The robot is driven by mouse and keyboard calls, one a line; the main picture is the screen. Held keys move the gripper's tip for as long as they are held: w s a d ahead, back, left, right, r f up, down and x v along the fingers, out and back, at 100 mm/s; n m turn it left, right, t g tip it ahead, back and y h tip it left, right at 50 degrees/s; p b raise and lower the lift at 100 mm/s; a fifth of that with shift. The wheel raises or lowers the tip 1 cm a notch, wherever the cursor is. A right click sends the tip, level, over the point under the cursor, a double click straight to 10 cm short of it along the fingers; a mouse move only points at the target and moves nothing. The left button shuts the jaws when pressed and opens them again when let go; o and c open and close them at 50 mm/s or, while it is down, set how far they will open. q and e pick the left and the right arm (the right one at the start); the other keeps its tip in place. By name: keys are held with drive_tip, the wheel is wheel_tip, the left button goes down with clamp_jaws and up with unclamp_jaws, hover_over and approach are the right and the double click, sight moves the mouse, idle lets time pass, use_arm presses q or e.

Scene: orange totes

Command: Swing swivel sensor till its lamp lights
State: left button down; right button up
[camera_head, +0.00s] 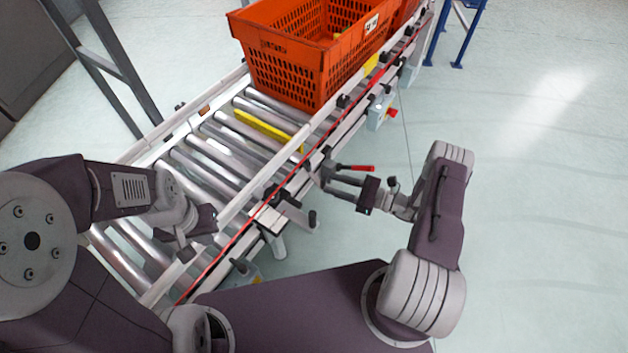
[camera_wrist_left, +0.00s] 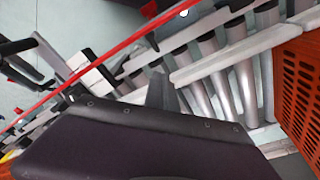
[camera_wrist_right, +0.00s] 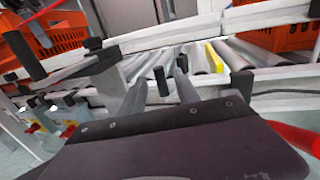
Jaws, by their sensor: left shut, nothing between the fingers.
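A grey-and-black bracket (camera_head: 292,212) sticks out from the conveyor's near rail, and may be the swivel sensor; I cannot tell for sure. No lit lamp can be made out on it. My right gripper (camera_head: 328,178) is open beside the rail, above and right of that bracket, with a red handle (camera_head: 357,168) close to its fingers. Its two fingers stand apart in the right wrist view (camera_wrist_right: 160,85), with nothing clearly between them. My left gripper (camera_head: 187,250) is shut and empty over the near end of the rollers. It also shows in the left wrist view (camera_wrist_left: 160,88).
An orange tote (camera_head: 285,62) stands on the roller conveyor (camera_head: 205,150), with part of another behind it. A yellow strip (camera_head: 262,127) lies across the rollers. A red line runs along the near rail. The floor to the right is clear.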

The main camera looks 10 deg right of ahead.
sight(314, 178)
drive_tip(key=b+x, duration=0.1)
drive_tip(key=x, duration=0.6)
clamp_jaws()
idle(1.1)
